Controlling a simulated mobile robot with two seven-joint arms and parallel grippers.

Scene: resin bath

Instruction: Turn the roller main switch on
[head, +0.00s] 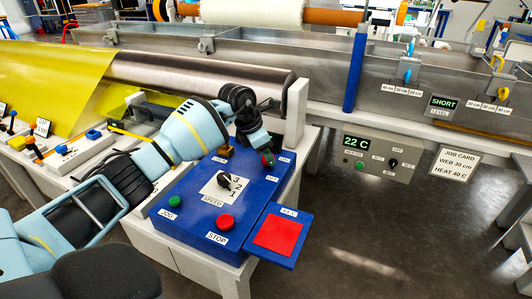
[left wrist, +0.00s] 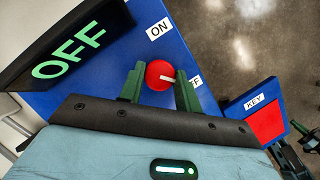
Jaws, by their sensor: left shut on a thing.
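The main switch is a round red knob (left wrist: 154,70) with a white pointer on the blue panel. In the left wrist view the pointer points right, toward the partly hidden OFF label; the ON label (left wrist: 158,30) is above. A display beside it reads OFF (left wrist: 68,53) in green. My left gripper (left wrist: 159,84) has its green fingers on either side of the knob, shut on it. In the head view the left gripper (head: 264,153) reaches down to the knob at the panel's far end. In the left wrist view, part of what looks like my right gripper (left wrist: 300,135) shows at the lower right; its jaws are unclear.
The blue panel (head: 180,222) also carries a speed dial (head: 224,181), a green JOG button (head: 174,202), a red STOP button (head: 226,222) and a red KEY pad (head: 278,235). A steel roller (head: 200,75) and the bath (head: 320,72) lie behind. Grey floor is clear at right.

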